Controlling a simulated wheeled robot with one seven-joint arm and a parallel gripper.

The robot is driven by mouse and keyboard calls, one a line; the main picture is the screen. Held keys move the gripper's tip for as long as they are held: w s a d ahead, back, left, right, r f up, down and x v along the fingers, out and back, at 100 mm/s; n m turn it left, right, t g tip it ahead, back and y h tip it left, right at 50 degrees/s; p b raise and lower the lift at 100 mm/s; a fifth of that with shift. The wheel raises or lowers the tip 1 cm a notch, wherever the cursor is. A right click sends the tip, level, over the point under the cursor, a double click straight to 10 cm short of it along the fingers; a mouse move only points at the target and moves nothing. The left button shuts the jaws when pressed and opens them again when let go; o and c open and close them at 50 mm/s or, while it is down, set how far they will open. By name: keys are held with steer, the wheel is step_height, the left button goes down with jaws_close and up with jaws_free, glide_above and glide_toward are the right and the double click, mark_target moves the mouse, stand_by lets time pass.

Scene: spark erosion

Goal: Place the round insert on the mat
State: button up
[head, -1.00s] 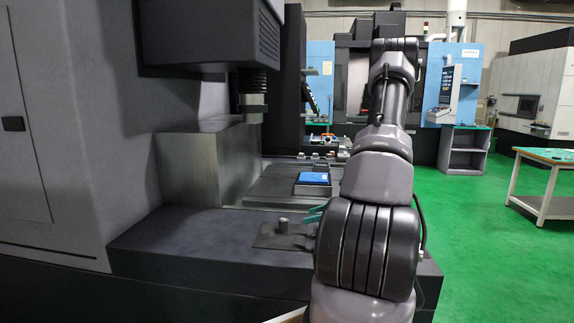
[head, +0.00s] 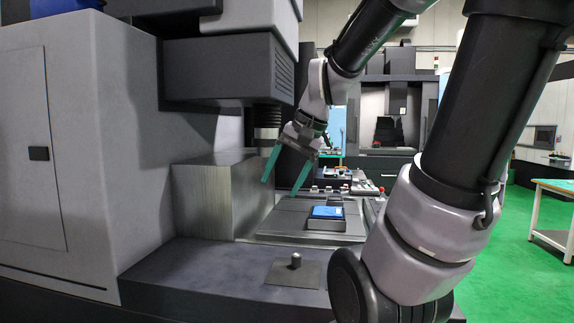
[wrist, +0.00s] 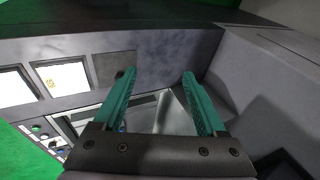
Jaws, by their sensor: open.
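The round insert (head: 296,260) is a small grey metal cylinder, standing upright on the mat. The mat (head: 279,275) is a thin dark grey square lying on the front ledge of the machine. My gripper (head: 281,187) has two long green fingers spread apart, with nothing between them. It is raised in front of the steel block, above and behind the insert, well clear of it. The wrist view shows the open fingers (wrist: 158,75) too.
A tall steel block (head: 215,200) stands left of my gripper, under the machine's dark head (head: 225,75). A blue-topped box (head: 327,217) sits on the grey bed to the right. Small items line the bed's back.

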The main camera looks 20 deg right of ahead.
steer(key=s+r+n+t, duration=0.1)
steer(key=s+r+n, duration=0.1)
steer(key=s+r+t+h, duration=0.1)
steer(key=s, duration=0.1)
steer(key=shift+a+r+n+t, duration=0.3)
steer(key=shift+r+n, duration=0.1)
stand_by(1.0)
